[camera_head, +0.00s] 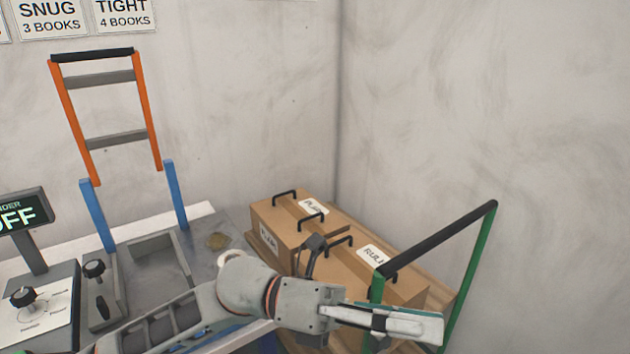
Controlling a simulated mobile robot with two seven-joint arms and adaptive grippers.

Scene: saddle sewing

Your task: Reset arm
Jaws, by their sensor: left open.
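My left arm comes in from the lower left and reaches across the front of the bench. My left gripper (436,327) points to the right, in front of the brown boxes and the green frame. Its jaws are seen almost edge-on, open, with nothing visible between them. The gripper overlaps the lower part of the green frame in the picture; I cannot tell whether they touch. My right gripper is not in view.
Brown boxes (283,236) with black handles and white labels stand in the corner. A green frame (470,265) with a black bar rises beside them.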

